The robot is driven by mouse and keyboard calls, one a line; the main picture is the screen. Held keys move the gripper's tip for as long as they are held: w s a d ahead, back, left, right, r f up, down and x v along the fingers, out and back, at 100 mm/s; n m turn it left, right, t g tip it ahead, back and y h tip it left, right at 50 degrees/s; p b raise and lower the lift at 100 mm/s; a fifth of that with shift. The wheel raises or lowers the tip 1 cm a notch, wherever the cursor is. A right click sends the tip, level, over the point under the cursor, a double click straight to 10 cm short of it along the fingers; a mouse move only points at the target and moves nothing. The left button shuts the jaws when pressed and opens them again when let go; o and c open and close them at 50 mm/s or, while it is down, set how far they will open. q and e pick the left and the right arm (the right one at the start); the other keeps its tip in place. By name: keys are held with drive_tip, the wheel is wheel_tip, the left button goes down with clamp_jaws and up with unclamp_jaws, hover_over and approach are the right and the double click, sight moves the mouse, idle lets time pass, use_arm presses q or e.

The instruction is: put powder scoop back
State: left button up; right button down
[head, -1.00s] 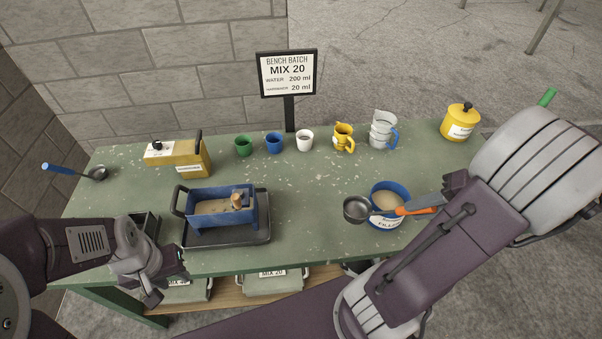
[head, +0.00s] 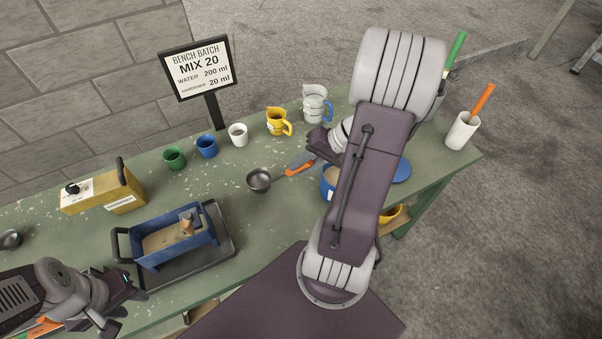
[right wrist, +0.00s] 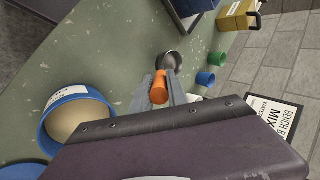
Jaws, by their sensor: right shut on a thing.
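The powder scoop has a grey metal bowl (head: 259,181) and an orange handle (head: 299,168). My right gripper (head: 303,163) is shut on the handle, and the bowl sticks out to the left over the bench. In the right wrist view the orange handle (right wrist: 159,88) sits between the grey fingers, with the bowl (right wrist: 174,60) beyond. A blue-rimmed tub (head: 328,183) stands beside the gripper, partly hidden by my arm; the right wrist view shows pale powder in the tub (right wrist: 78,115). My left gripper (head: 132,286) is at the lower left, apart from the scoop; its jaw gap is unclear.
A white holder (head: 461,132) with an orange-handled tool stands at the bench's right end. A blue lid (head: 401,170) lies near the tub. Cups, a yellow jug (head: 277,121) and clear jugs (head: 316,103) line the back. A blue mould (head: 172,240) sits on a dark tray (head: 226,262).

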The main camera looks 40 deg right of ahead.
drive_tip(key=shift+s, duration=0.2)
drive_tip(key=f, duration=0.4)
drive_tip(key=shift+w, duration=0.2)
drive_tip(key=c, duration=1.3)
unclamp_jaws()
drive_tip(key=shift+s, duration=0.1)
drive_tip(key=v, duration=1.2)
